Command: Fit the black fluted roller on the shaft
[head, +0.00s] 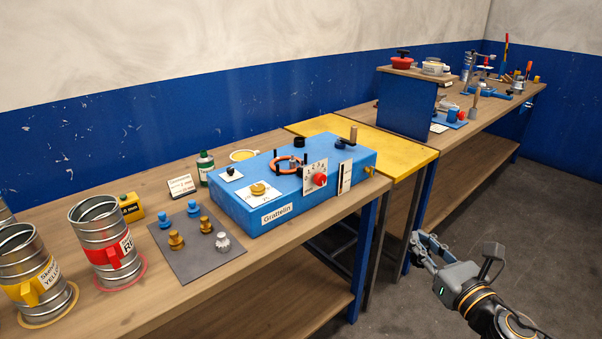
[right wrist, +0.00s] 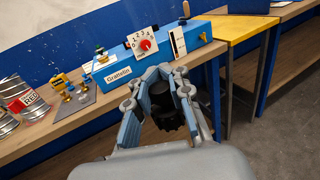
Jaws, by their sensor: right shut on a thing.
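The black fluted roller (right wrist: 166,106) is between the fingers of my right gripper (right wrist: 160,88) in the right wrist view. My right gripper (head: 421,245) is shut on it and hangs in the air to the right of the bench, beyond the blue machine. In the head view the roller is hard to make out between the fingers. The blue machine labelled Grattelin (head: 236,212) stands on the wooden bench. It has an orange ring (head: 284,166), black posts, a red dial knob (head: 320,179) and an upright pin (head: 353,134). I cannot tell which part is the shaft. My left gripper is out of view.
A grey mat (head: 189,262) with blue, brass and silver fluted parts lies left of the machine. Metal cans (head: 103,247) stand farther left. A yellow table (head: 408,152) adjoins the bench at right. The floor (head: 440,210) around my right gripper is clear.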

